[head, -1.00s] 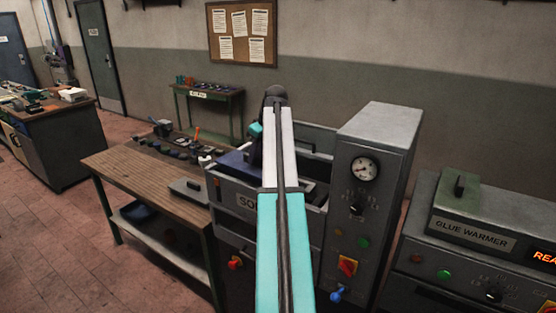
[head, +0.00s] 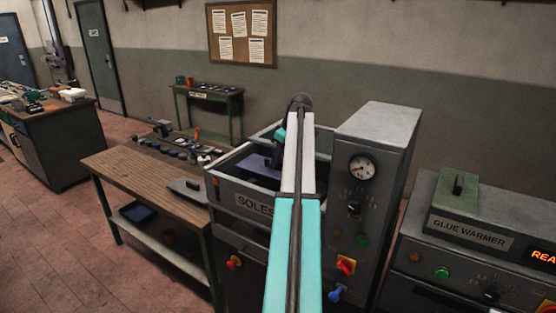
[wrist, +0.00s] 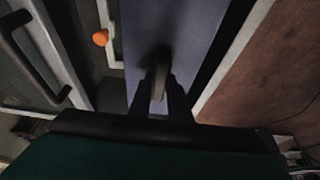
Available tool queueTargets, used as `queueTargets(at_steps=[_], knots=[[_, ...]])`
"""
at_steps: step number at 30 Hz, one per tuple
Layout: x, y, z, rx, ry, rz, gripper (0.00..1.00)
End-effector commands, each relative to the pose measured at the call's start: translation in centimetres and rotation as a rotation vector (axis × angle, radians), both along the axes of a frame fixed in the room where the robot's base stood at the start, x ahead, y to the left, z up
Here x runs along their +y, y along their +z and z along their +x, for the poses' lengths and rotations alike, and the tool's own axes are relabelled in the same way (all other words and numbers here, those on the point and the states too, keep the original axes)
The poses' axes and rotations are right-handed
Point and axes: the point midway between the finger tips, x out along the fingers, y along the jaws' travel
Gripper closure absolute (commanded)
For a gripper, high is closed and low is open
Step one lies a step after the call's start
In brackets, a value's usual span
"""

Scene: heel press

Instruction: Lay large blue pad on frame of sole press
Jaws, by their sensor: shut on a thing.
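The large blue pad (head: 258,168) is in the open top of the sole press (head: 250,190), partly hidden by my arm. In the wrist view the blue pad (wrist: 190,35) runs away from my fingers as a flat blue-violet slab. My gripper (wrist: 160,88) is shut on a dark upright grip at the pad's middle. The gripper (head: 276,160) is mostly hidden behind my arm in the head view. I cannot tell whether the pad touches the frame or hangs just above it.
A grey control column (head: 375,180) with a gauge rises right of the opening. A wooden bench (head: 150,175) with a grey handled plate (head: 190,188) stands at the left. The glue warmer (head: 470,225) is at the far right. An orange knob (wrist: 100,38) shows beside the pad.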

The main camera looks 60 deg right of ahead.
Motion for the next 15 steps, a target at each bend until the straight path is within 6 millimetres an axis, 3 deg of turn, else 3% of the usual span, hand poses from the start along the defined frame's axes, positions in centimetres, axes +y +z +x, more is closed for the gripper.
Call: queueTargets(at_steps=[15], knots=[[-0.1,-1.3,-0.1,-0.002,-0.002,-0.002,1.00]])
